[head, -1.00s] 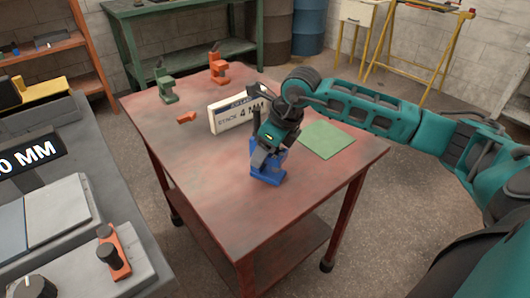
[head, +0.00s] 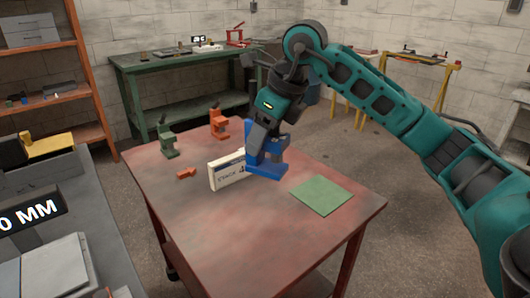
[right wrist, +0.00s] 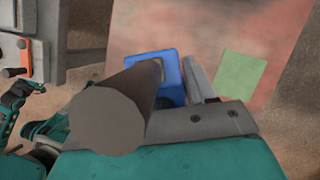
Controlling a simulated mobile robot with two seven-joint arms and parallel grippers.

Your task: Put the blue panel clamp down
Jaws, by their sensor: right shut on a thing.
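The blue panel clamp (head: 266,166) is held by my right gripper (head: 262,137) above the red-brown table, roughly upright with its flat base down. It partly covers the white sign. In the right wrist view the blue clamp (right wrist: 169,66) shows beyond a grey cylinder, with a grey finger beside it; part of it is hidden. The right gripper is shut on it. The green square mat (head: 322,195) lies bare on the table, to the right of the clamp. My left gripper is not in the head view; teal and black parts at the right wrist view's left edge are unclear.
The table (head: 235,240) has free room at its front and middle. A green clamp (head: 167,139), an orange clamp (head: 218,123) and a small orange piece (head: 186,173) stand or lie towards the back left.

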